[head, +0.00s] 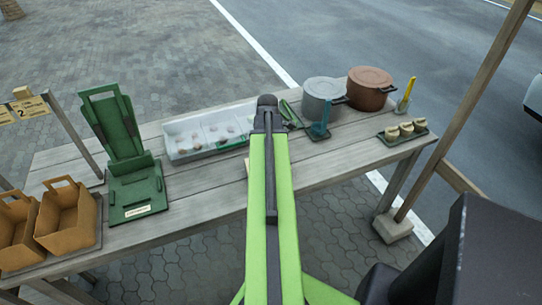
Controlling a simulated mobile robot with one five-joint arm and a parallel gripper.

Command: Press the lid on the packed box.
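My green arm reaches forward over the wooden table (210,190), and my dark gripper (267,112) is at its far end, seen from behind. Its fingers are not clear, so I cannot tell whether it is open or shut, or holds anything. A white tray-like box (180,157) with compartments and several small pieces lies just left of it, partly hidden by my arm. A green stand (133,190) with a tall tilted back panel (113,120) and a white label stands further left. I cannot make out a separate lid or which container is the packed box.
Two brown handled carriers (68,215) stand at the left end. A grey pot (322,98) and a brown pot (370,88) are right of my gripper. A dark tray (402,136) holds small cups. The front planks are mostly clear.

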